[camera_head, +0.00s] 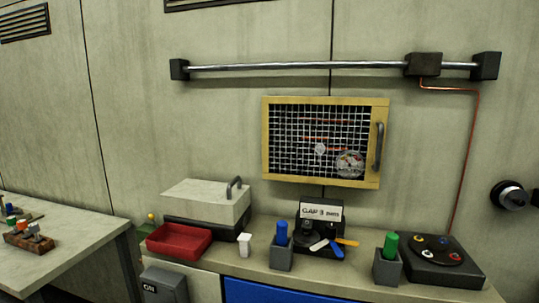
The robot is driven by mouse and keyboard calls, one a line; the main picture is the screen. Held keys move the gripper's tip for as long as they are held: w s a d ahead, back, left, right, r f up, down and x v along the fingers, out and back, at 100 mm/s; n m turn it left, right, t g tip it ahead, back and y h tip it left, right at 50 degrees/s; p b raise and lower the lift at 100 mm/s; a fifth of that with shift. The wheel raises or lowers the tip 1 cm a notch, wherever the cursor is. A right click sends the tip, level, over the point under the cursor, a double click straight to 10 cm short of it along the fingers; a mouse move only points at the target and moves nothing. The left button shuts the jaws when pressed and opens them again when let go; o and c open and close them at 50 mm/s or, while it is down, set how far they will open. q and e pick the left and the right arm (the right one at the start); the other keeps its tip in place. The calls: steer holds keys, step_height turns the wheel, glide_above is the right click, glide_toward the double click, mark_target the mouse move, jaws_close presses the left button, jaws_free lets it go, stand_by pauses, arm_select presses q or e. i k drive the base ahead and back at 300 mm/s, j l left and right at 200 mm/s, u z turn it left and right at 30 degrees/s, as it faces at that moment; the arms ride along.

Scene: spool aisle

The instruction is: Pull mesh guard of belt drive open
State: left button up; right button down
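The mesh guard (310,120) is a wire grid in a yellow frame on the wall, above the workbench, right of the middle. It looks closed. A dark curved handle (379,146) is on the right side of its frame. Behind the mesh, the belt drive shows in part: round pulleys (349,164) and reddish lines. Neither of my grippers is in view.
The bench (225,259) below the guard holds a lidded box (205,203), a red tray (179,241), a blue-topped holder (281,256), a green-topped holder (387,268) and a black disc unit (440,262). A metal rail (300,67) runs above.

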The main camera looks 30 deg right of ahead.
mark_target(380, 106)
steer(key=z, duration=1.45)
